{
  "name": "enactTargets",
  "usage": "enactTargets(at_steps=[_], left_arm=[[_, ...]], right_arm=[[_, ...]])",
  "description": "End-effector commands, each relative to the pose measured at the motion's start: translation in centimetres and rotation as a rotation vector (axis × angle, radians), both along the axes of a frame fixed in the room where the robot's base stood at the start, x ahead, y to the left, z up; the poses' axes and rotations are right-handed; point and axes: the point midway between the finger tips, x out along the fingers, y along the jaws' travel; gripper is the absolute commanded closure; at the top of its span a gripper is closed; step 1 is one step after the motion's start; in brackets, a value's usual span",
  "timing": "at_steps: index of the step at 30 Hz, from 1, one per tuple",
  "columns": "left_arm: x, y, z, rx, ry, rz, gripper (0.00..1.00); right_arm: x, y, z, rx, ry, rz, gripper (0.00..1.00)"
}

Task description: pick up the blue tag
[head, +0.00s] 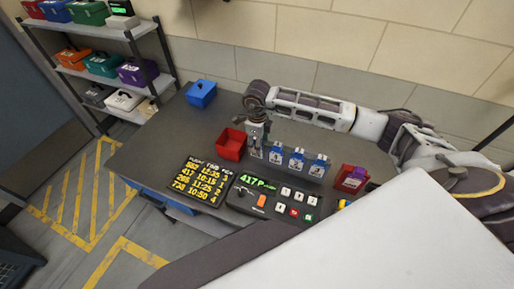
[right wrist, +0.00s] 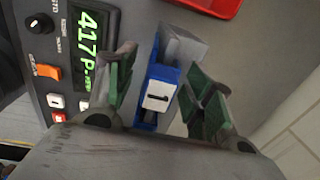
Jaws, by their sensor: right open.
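Blue tags with white number labels stand in a row on the table; the head view shows a left one (head: 275,156), a middle one (head: 297,160) and a right one (head: 318,168). My right gripper (head: 257,147) points down at the left end of this row. In the right wrist view my right gripper (right wrist: 165,88) is open, with green-padded fingers on either side of a blue tag (right wrist: 157,98) labelled 1. I cannot tell whether the fingers touch it. A grey block (right wrist: 185,47) is beside it. My left gripper is not in view.
A red bin (head: 232,145) stands just left of the row, and a blue box (head: 201,93) behind. A control panel (head: 270,205) reading 417 and a yellow-lettered board (head: 200,182) lie in front. A red holder (head: 350,180) is at right.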

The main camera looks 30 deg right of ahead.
Motion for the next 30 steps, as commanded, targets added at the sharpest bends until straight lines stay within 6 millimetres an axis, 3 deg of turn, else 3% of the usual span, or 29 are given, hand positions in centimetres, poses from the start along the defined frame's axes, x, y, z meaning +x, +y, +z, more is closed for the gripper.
enactTargets(at_steps=[8,20,30], left_arm=[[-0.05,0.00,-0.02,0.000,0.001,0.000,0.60],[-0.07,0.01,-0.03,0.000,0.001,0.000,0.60],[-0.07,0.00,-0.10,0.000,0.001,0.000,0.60]], right_arm=[[0.01,-0.01,0.01,0.000,0.000,0.000,0.47],[0.02,-0.02,0.03,0.000,0.000,0.000,0.97],[0.04,-0.02,0.26,0.000,-0.001,-0.001,0.97]])
